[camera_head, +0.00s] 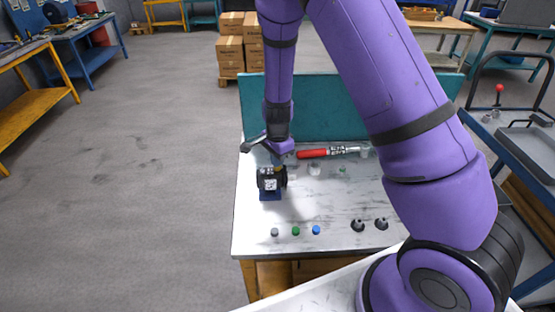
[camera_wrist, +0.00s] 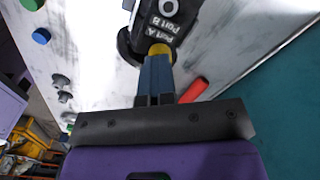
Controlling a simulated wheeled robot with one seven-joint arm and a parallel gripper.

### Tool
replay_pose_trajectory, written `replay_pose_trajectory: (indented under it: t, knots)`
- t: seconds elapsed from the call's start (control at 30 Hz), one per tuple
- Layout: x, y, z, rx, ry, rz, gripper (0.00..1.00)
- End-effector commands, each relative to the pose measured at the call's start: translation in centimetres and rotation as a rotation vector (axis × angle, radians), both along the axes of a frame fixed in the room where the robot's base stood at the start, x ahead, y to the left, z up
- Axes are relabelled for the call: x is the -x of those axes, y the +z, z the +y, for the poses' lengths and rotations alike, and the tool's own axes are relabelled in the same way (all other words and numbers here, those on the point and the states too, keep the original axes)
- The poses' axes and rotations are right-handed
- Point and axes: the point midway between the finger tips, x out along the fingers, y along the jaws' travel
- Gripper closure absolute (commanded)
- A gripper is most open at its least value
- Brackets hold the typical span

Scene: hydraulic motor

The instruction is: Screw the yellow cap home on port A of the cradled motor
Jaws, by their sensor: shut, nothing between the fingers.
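The black motor (camera_head: 268,178) sits in a blue cradle (camera_head: 270,195) on the left part of the bench. In the wrist view, the motor (camera_wrist: 192,40) carries white "Port A" and "Port B" lettering. The yellow cap (camera_wrist: 159,48) shows beside the "Port A" lettering, right at my fingertips. Whether it is seated on its thread cannot be seen. My gripper (camera_wrist: 157,60) is shut with its blue fingers at the cap, nothing held between them. In the head view my gripper (camera_head: 277,160) is just above and behind the motor, mostly hidden by my wrist.
A teal panel (camera_head: 340,105) closes the back.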

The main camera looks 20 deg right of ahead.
Motion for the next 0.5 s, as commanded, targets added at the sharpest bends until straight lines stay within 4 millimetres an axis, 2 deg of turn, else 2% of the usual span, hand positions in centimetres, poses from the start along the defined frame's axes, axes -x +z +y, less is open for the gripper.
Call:
replay_pose_trajectory:
  t: [0.1,0.23,0.5]
  knots:
    - [0.02,-0.06,0.07,0.002,-0.179,0.000,1.00]
    - [0.03,-0.10,0.04,0.001,-0.326,0.001,1.00]
    - [0.04,-0.11,-0.02,0.000,-0.371,0.001,1.00]
